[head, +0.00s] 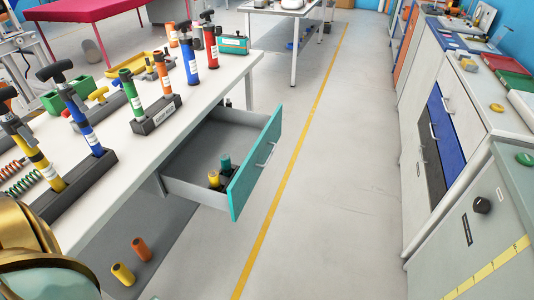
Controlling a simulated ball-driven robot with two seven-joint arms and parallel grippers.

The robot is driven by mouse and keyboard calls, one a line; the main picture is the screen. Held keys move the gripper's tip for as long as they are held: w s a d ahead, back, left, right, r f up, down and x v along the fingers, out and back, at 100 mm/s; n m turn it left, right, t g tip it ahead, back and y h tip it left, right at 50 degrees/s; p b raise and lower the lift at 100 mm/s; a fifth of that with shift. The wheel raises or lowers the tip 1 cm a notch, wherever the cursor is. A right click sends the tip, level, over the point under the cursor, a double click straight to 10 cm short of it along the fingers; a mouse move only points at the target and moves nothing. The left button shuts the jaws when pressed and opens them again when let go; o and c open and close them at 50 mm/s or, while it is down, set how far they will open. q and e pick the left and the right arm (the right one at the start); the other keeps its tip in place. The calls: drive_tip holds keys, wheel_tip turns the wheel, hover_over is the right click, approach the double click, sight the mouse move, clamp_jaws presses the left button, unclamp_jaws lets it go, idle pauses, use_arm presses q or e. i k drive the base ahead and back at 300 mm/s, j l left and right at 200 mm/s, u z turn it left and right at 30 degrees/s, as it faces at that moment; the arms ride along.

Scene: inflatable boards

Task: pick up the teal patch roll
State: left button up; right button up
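A small teal roll (225,163), which looks like the teal patch roll, stands upright in the open drawer (205,143) near its teal front. It seems to sit in a dark holder (229,177), beside a yellow-orange roll (214,178). The drawer front hides part of the holder. Neither of my grippers shows in the head view. A brass-coloured rounded part at the lower left corner may belong to my own arm.
The drawer juts from a white bench (190,105) carrying several pumps in dark stands. An orange roll (140,248) and a yellow roll (122,273) are low beneath the bench. Floor (340,200) right of the drawer is clear up to the grey cabinets (480,235).

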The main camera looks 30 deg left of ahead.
sight(225, 160)
drive_tip(key=u, duration=1.45)
